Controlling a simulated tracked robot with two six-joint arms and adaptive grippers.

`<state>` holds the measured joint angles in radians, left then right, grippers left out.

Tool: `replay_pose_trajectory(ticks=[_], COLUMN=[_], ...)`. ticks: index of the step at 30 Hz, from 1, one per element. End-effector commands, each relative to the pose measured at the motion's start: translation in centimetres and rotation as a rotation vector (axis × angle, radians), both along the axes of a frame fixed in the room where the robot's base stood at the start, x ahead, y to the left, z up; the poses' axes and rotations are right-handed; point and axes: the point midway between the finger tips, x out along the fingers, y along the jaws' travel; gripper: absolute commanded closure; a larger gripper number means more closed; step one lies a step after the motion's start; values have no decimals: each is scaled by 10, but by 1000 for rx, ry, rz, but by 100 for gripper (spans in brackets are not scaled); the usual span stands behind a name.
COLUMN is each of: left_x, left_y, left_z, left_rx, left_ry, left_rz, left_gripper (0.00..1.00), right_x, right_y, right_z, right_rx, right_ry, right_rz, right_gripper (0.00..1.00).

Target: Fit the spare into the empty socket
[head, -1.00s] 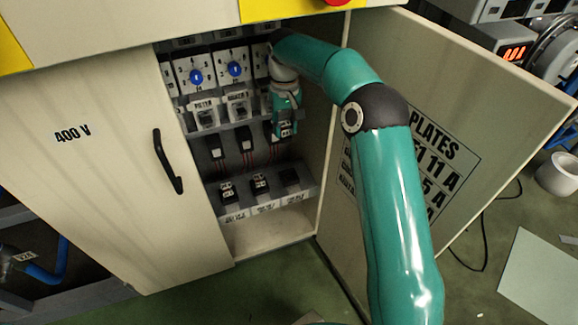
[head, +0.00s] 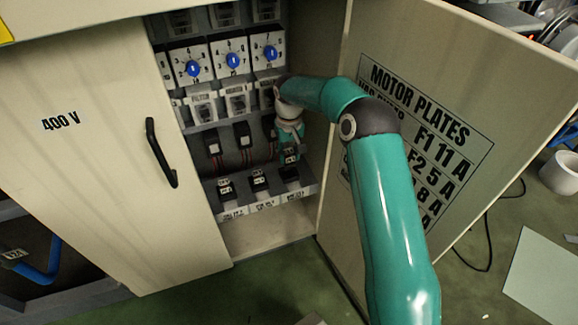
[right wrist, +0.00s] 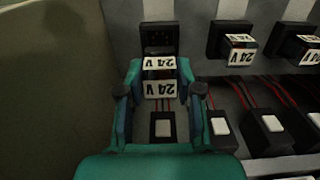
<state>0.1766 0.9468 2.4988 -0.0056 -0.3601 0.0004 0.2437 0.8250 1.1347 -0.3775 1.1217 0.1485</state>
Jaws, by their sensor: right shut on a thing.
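My right gripper (head: 291,151) is inside the open cabinet, low at the right. It is shut on the spare, a small block with white "24 V" labels (right wrist: 159,89). The empty socket (right wrist: 160,38), a black block with small holes, lies just beyond the spare in the right wrist view. In the head view the socket (head: 290,174) is the right-hand one on the low shelf, under the gripper. Its holed face still shows, and I cannot tell how wide the gap is. My left gripper is not in view.
Two similar "24 V" blocks sit in sockets beside it (right wrist: 240,48) (right wrist: 300,46). Black units with red wires (head: 243,135) stand above the shelf (head: 262,206). The open door (head: 450,100) is close to the right of my arm; the left door (head: 90,170) is shut.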

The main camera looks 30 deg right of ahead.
Motion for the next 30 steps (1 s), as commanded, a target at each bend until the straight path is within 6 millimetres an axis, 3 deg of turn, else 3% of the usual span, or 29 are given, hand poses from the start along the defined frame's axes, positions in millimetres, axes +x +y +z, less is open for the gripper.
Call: replay_pose_trajectory(ticks=[8, 20, 21, 25, 30], left_x=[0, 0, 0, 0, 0], left_y=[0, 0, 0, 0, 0], left_z=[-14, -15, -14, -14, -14], left_rx=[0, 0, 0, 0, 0], left_ry=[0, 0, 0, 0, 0], left_rz=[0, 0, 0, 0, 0], left_gripper=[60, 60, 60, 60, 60], right_x=[-1, 0, 0, 0, 0], right_y=[0, 1, 1, 1, 1], right_z=[-46, -52, -51, -51, -51], right_rx=[1, 0, 0, 0, 0], right_ry=[3, 2, 2, 2, 2], right_rz=[-1, 1, 1, 1, 1], right_gripper=[100, 100, 61, 40, 40])
